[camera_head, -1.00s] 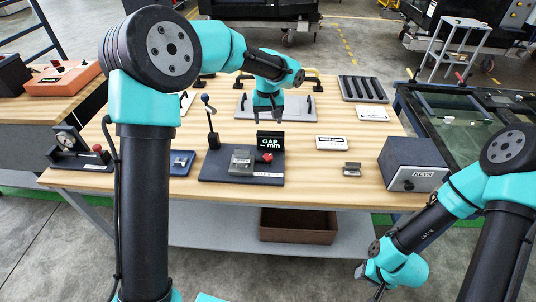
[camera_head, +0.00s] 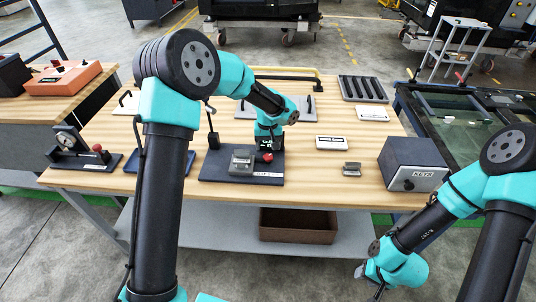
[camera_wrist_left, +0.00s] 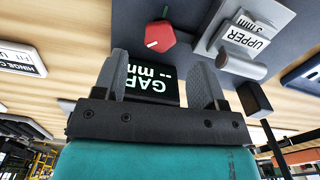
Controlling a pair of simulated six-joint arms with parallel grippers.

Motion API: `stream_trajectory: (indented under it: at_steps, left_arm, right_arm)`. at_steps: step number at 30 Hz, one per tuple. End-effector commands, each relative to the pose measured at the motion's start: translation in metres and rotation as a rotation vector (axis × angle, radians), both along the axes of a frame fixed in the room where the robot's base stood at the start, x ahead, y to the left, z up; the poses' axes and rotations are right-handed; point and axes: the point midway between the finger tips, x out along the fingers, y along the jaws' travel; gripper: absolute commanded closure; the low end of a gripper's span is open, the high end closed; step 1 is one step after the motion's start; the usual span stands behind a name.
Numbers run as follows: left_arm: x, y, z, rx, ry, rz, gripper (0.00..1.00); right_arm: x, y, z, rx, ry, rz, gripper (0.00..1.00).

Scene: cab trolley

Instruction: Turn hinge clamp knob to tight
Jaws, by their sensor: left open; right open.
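A red knob (camera_head: 267,157) stands on a dark base board (camera_head: 215,170) near the front of the bench. It also shows in the left wrist view (camera_wrist_left: 160,36), with a pale mark on its edge. A grey block (camera_head: 242,162) marked "UPPER 3 mm" is beside it. My left gripper (camera_wrist_left: 157,58) is open and empty, its fingertips close to the knob but apart from it. The "GAP mm" display (camera_wrist_left: 152,85) shows between its fingers. In the head view my left gripper (camera_head: 268,146) hangs just behind the knob. My right gripper (camera_head: 361,270) is low, off the bench's front edge, its fingers barely visible.
An upright lever (camera_head: 212,128) rises from the board's left part. A white sign (camera_head: 331,142), a small metal piece (camera_head: 352,169) and a "KEYS" box (camera_head: 412,164) are to the right. A dial gauge (camera_head: 69,141) is at far left.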

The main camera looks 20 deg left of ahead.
Motion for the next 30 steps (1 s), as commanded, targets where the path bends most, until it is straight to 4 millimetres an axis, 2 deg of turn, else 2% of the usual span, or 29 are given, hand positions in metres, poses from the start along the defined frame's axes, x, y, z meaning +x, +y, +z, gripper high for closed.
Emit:
stream_trajectory:
  at_steps: [3,9,21,30]
  left_arm:
    - [0.000,0.000,-0.021,0.000,0.003,0.001,0.35]
    - [0.000,0.000,-0.046,0.001,0.001,0.001,0.35]
    - [0.000,0.000,-0.053,0.000,0.000,0.001,0.35]
    - [0.000,0.000,-0.053,0.000,0.000,0.001,0.63]
  right_arm:
    - [0.000,0.000,0.000,0.000,0.000,0.000,0.57]
    - [0.000,0.000,0.000,0.000,0.000,0.000,0.57]
    - [0.000,0.000,0.000,0.000,0.000,0.000,0.57]
    - [0.000,0.000,0.000,0.000,0.000,0.000,0.57]
